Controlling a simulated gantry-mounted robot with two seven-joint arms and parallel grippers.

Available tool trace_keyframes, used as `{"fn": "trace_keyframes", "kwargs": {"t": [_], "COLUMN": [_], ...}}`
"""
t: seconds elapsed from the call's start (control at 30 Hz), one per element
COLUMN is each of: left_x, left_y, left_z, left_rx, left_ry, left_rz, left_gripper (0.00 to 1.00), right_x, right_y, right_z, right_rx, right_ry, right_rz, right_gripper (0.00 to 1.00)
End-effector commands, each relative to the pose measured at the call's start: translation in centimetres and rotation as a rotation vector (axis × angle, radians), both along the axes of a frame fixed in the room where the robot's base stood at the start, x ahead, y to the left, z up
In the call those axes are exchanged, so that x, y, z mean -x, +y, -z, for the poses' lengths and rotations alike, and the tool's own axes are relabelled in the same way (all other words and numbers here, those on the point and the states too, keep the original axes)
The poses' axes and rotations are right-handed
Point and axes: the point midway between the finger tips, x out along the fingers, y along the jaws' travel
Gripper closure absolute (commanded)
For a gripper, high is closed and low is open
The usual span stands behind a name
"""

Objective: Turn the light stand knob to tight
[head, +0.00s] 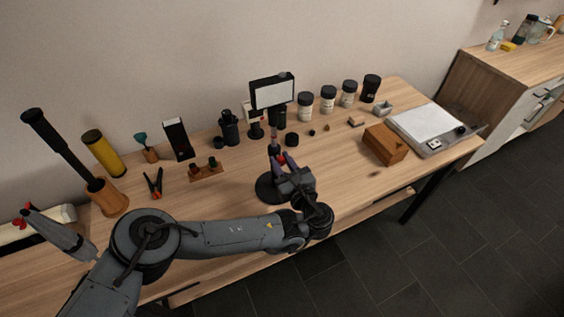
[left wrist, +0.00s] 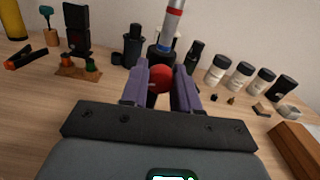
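The light stand has a round black base (head: 270,188), an upright pole (head: 273,140) and a white-faced light panel (head: 273,93) on top. In the left wrist view the pole (left wrist: 173,22) is silver with red and blue bands. A round red knob (left wrist: 159,79) sits below it, between the two purple fingers. My left gripper (head: 282,166) is low at the stand, in front of the pole. In the left wrist view its fingers (left wrist: 160,82) flank the knob closely and appear shut on it. The head view hides the knob behind my gripper. My right gripper is not in view.
Black-lidded jars (head: 305,104) and a dark lens-like item (head: 229,128) stand behind. A wooden box (head: 385,144) and a light-topped tray (head: 425,128) are at right. An orange-black clamp (head: 153,184) and a wooden block with small pieces (head: 206,172) lie left.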

Motion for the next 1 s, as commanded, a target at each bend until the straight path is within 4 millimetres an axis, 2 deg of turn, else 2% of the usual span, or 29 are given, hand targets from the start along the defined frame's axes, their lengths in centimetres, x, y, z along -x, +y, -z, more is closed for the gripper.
{"fn": "trace_keyframes", "kwargs": {"t": [0.03,0.1,0.13,0.27,0.63,1.0], "left_x": [0.0,0.0,0.0,0.0,0.0,0.0], "left_y": [0.0,0.0,0.0,0.0,-0.1,-0.1], "left_z": [0.0,0.0,0.0,-0.2,-0.5,0.0], "left_rx": [0.000,0.000,0.000,-0.014,-0.244,-0.334], "left_ry": [0.000,0.000,0.000,0.007,0.123,0.169], "left_rz": [0.000,0.000,0.000,-0.001,-0.001,-0.001], "left_gripper": [0.87,0.98,1.00,1.00,1.00,1.00], "right_x": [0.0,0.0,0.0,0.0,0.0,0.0], "right_y": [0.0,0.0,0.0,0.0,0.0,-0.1], "right_z": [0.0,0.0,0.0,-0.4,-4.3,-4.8], "right_rx": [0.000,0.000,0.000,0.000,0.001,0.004], "right_ry": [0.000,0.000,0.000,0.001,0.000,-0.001], "right_rz": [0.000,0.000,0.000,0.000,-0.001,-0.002], "right_gripper": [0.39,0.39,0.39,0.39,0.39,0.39]}}
